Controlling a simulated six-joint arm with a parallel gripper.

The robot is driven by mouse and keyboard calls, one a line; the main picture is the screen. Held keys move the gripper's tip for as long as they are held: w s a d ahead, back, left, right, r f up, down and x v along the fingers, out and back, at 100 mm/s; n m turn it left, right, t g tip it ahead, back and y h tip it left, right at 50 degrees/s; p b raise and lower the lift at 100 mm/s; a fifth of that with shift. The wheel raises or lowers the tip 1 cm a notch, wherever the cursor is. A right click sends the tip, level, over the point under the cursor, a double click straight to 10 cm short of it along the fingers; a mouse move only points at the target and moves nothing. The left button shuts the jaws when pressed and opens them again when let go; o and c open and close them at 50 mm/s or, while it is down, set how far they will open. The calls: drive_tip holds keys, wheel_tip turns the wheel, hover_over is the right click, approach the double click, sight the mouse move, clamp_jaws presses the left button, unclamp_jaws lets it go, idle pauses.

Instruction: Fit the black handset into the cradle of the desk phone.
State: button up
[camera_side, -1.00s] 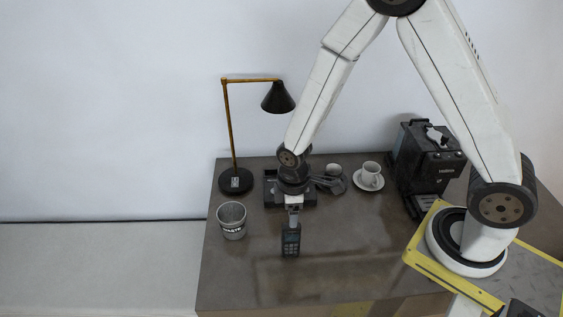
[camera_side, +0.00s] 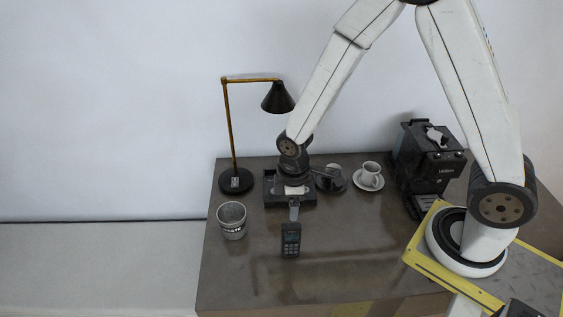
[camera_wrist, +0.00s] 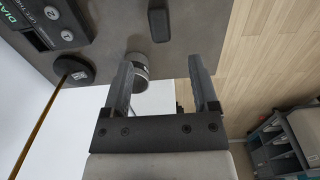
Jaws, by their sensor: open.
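The black handset (camera_side: 291,240) is on the tabletop in front of the desk phone, its keypad facing the side camera. In the wrist view, a dark block at the top edge appears to be part of the handset (camera_wrist: 158,24).
A waste cup (camera_side: 232,221) stands left of the handset, and a lamp base (camera_side: 236,181) stands behind it. A white cup on a saucer (camera_side: 369,178) and a coffee machine (camera_side: 425,165) are at right. The front tabletop (camera_side: 345,260) is clear.

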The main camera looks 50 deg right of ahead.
drive_tip(key=shift+r, duration=0.1)
drive_tip(key=shift+d+r, duration=0.15)
drive_tip(key=shift+r, duration=0.1)
drive_tip(key=s+d+r+m+t, duration=0.2)
drive_tip(key=s+d+r+m, duration=0.3)
drive_tip(key=r+m, duration=0.4)
drive_tip(key=shift+s+d+r+t, duration=0.15)
drive_tip(key=shift+d+t, duration=0.15)
drive_tip(key=shift+d, duration=0.2)
drive_tip(key=shift+o, duration=0.4)
